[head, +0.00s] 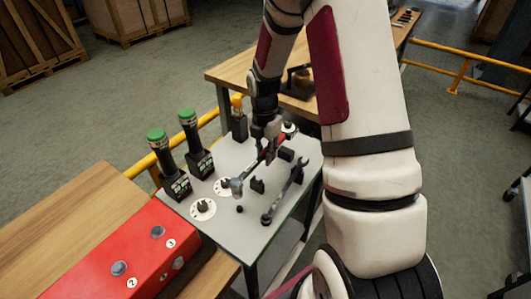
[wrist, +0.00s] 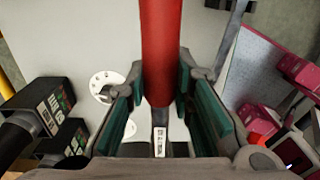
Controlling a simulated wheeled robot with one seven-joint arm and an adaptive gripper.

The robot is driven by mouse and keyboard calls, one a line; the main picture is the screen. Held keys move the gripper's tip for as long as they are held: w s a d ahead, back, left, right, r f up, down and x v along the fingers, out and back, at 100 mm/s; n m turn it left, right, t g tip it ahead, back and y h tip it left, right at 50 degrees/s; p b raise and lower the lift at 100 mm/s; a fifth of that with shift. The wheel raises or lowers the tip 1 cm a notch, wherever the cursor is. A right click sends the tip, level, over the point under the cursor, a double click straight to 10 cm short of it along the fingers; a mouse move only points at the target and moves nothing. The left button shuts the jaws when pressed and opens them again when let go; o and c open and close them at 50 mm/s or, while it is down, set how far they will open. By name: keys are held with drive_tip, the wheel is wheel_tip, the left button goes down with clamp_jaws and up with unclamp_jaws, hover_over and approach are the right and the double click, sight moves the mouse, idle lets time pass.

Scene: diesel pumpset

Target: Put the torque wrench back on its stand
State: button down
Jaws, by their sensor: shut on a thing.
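The torque wrench (head: 254,169) has a red handle and a grey metal shaft and head. In the head view it hangs slanted over the grey bench top, its head toward the lower left. My gripper (head: 268,143) is shut on its red handle. In the wrist view the handle (wrist: 162,45) runs between the green finger pads of my gripper (wrist: 161,88). Two small black support blocks, apparently the stand (head: 257,186), rise from the bench just right of the wrench. I cannot tell the gap between wrench and blocks.
A grey open-end spanner (head: 285,192) lies to the right of the blocks. Two green-capped black tools (head: 195,145) stand upright at the left, near white round dials (head: 203,208). A red numbered box (head: 125,262) is at lower left. A yellow rail (head: 150,160) runs behind.

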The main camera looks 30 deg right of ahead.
drive_tip(key=shift+r, duration=0.15)
drive_tip(key=shift+f+b, duration=0.75)
drive_tip(key=shift+f, duration=3.2)
drive_tip(key=c, duration=1.3)
unclamp_jaws()
wheel_tip(320, 180, up, 11)
drive_tip(key=shift+w+r, duration=0.1)
drive_tip(key=shift+r, duration=0.35)
drive_tip(key=shift+a, duration=0.1)
